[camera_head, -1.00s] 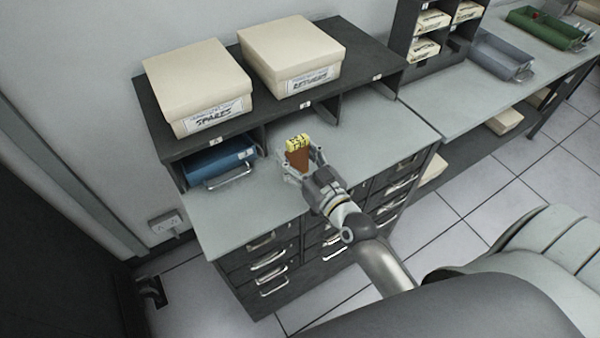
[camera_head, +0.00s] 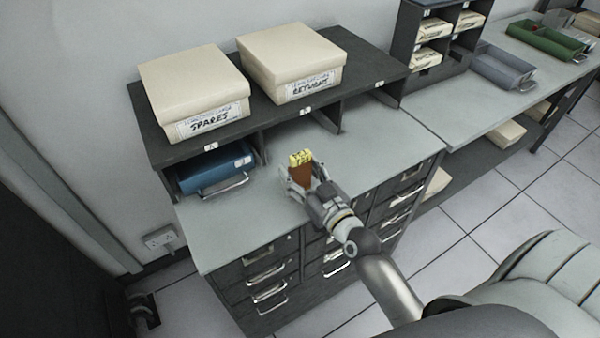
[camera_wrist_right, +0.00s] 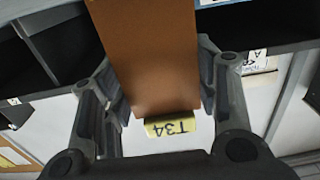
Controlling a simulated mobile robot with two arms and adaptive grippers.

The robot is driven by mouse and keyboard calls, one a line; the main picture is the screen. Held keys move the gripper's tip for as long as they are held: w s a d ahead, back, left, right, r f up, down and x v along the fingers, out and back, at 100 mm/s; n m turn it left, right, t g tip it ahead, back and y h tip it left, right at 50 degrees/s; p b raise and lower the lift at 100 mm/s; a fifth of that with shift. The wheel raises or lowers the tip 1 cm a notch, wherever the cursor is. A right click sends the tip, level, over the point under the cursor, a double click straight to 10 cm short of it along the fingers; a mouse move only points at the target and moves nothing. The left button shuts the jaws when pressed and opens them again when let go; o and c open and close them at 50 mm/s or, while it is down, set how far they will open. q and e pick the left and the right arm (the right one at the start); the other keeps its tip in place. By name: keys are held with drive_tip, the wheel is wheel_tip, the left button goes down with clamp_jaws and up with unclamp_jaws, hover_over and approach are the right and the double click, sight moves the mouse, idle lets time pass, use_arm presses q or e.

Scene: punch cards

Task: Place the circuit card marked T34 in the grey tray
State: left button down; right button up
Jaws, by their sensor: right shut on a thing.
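My right gripper (camera_head: 302,188) is shut on a brown circuit card (camera_head: 301,176) with a yellow end, held over the cabinet's grey top. In the right wrist view the card (camera_wrist_right: 147,60) runs between the fingers, and its yellow label (camera_wrist_right: 171,127) reads T34, upside down. The grey tray (camera_head: 503,70) sits on the bench at the upper right, well away from the gripper. Its inside is hard to make out. My left gripper is not in view.
A blue tray (camera_head: 215,172) sits in the left bay of the dark shelf. Cream boxes marked SPARES (camera_head: 195,90) and RETURNS (camera_head: 292,62) stand on top. A dark pigeonhole rack (camera_head: 430,75) stands left of the grey tray; a green tray (camera_head: 548,42) lies beyond it.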

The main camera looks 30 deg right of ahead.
drive_tip(key=shift+f, duration=0.2)
drive_tip(key=o, duration=1)
